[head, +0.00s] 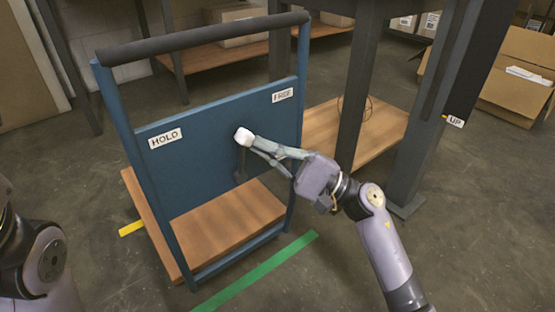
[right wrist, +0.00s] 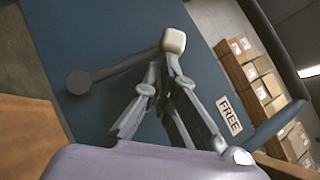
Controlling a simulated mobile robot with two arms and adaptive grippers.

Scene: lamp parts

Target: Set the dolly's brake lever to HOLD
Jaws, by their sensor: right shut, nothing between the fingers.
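The dolly (head: 112,110) has a blue upright panel with a HOLD label (head: 165,138) on its left and a FREE label (head: 282,95) on its upper right. FREE also shows in the right wrist view (right wrist: 229,116). The dark brake lever (head: 240,165) stands roughly upright from its pivot, between the labels; its bar also shows in the right wrist view (right wrist: 120,68). A pale knob (right wrist: 173,40) is at its end. My right gripper (head: 252,142) is shut and empty, its tips at the knob; whether they touch it I cannot tell. My left gripper is out of view.
The dolly's wooden deck (head: 225,210) is bare. A grey metal frame with an UP label (head: 455,121) stands close on the right, beside my right arm. Cardboard boxes (head: 515,75) lie behind it. A green floor line (head: 255,272) runs in front of the dolly.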

